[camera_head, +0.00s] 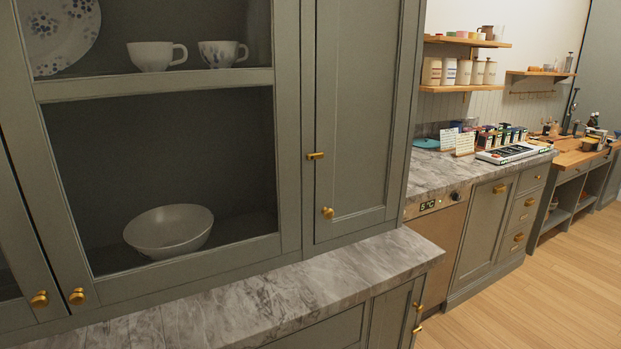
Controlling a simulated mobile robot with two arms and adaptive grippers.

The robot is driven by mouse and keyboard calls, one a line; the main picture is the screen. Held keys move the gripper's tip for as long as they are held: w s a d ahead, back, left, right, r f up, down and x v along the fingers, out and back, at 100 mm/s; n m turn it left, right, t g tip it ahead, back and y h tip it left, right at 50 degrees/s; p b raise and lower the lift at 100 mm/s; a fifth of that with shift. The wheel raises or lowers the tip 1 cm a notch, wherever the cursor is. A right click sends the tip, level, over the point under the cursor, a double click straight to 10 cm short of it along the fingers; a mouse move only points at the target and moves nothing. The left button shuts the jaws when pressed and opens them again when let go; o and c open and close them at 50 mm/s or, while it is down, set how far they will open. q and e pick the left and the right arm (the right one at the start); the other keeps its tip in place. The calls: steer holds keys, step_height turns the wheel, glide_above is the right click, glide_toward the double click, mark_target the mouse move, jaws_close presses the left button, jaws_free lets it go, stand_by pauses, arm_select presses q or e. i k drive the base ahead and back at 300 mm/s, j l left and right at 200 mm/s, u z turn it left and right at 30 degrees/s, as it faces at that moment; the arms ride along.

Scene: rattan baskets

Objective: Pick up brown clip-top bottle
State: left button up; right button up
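I cannot make out a brown clip-top bottle. A small dark bottle-like item (593,120) stands among clutter on the far wooden counter at the right, too small to identify. Neither of my grippers is in view.
A grey-green cabinet (292,150) with brass knobs fills the left, holding a bowl (170,231) and cups (150,56). Its marble ledge (240,300) juts out in front. Beyond are a marble counter (430,172) with boxes and cards, and wall shelves (465,41). The wooden floor (540,290) at right is clear.

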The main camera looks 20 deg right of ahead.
mark_target(590, 123)
steer(key=i+l+z, duration=0.15)
steer(key=l+z, duration=0.3)
steer(key=i+l+z, duration=0.3)
steer(key=l+z, duration=0.2)
steer(key=l, duration=0.15)
steer(key=i+l+z, duration=0.3)
steer(key=l+z, duration=0.15)
steer(key=i+l+z, duration=0.3)
steer(key=z, duration=0.2)
steer(key=i+l+z, duration=0.3)
steer(key=i, duration=0.6)
steer(key=i+z, duration=0.3)
steer(key=i, duration=3.15)
steer(key=i+u, duration=0.1)
steer(key=i, duration=0.7)
steer(key=i+l, duration=0.15)
steer(key=i, duration=0.65)
steer(key=i+l+u, duration=0.15)
steer(key=i, duration=0.65)
steer(key=i+l+u, duration=0.2)
steer(key=i, duration=0.15)
steer(key=i+u, duration=0.15)
steer(key=i, duration=0.15)
steer(key=i+l+u, duration=0.1)
steer(key=l, duration=0.2)
steer(key=i+l, duration=0.15)
steer(key=l, duration=0.15)
steer(key=i+l+u, duration=0.15)
steer(key=l, duration=0.15)
